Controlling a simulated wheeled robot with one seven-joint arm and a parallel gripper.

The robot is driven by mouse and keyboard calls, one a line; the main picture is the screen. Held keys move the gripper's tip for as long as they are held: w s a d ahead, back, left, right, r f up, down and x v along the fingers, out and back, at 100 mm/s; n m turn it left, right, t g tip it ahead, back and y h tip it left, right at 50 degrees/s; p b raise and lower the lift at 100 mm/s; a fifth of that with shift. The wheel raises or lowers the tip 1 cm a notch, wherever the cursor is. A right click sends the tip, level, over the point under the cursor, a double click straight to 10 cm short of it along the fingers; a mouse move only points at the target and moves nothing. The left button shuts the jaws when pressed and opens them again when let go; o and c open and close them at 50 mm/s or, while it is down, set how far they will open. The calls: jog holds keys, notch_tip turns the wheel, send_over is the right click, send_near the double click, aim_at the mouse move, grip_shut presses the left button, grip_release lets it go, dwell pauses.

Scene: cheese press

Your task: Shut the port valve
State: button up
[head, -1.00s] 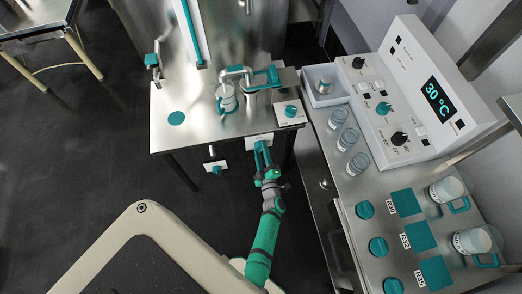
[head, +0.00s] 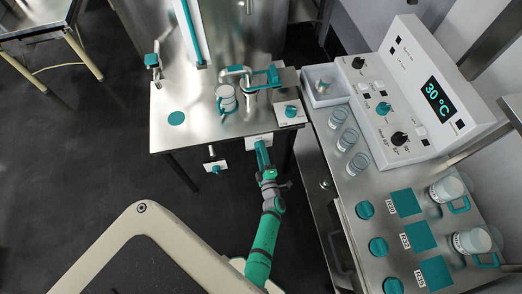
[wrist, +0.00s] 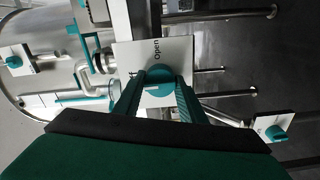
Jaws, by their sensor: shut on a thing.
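A round teal valve knob (wrist: 159,76) sits on a white plate (wrist: 180,53) marked "Open" in the wrist view. A second label on the plate is mostly hidden. In the head view this plate (head: 258,138) is at the front edge of the steel table, and the knob is hidden by my fingers. My gripper (head: 262,146) is at the plate, shut on the knob. In the wrist view its fingers (wrist: 158,92) lie on either side of the knob. A pale line runs across the knob's face, pointing roughly sideways in the picture.
Other teal knobs on plates are near: one on the table (head: 291,110), one below its front edge (head: 215,168). A control bench (head: 400,190) with jars and mugs is at the right. Dark floor is free at the left.

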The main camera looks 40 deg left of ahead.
jog(key=shift+s, duration=0.1)
jog(key=o, duration=1)
jog(key=shift+o, duration=0.2)
jog(key=v, duration=1)
jog(key=shift+s+d, duration=0.25)
jog(key=shift+s, duration=0.05)
jog(key=s+d+r+m+t+h, duration=0.3)
jog(key=s+d+r+m+h, duration=0.1)
jog(key=s+d+r+m, duration=0.3)
jog(key=s+d+r+m+t+h, duration=0.2)
jog(key=s+d+r+m+h, duration=0.3)
jog(key=d, duration=0.4)
jog(key=s+d+r+m+h, duration=0.2)
jog(key=s+d+r+m, duration=0.1)
jog(key=r+m, duration=0.3)
jog(key=s+d+r+m+g+h, duration=0.1)
jog(key=s+d+r+m, duration=0.3)
jog(key=r, duration=0.5)
jog(key=s+m+h, duration=0.1)
jog(key=s+m, duration=0.1)
jog(key=m, duration=0.1)
jog(key=shift+s+d+r+h, duration=0.2)
jog(key=shift+s+d+h, duration=0.05)
jog(key=shift+h, duration=0.15)
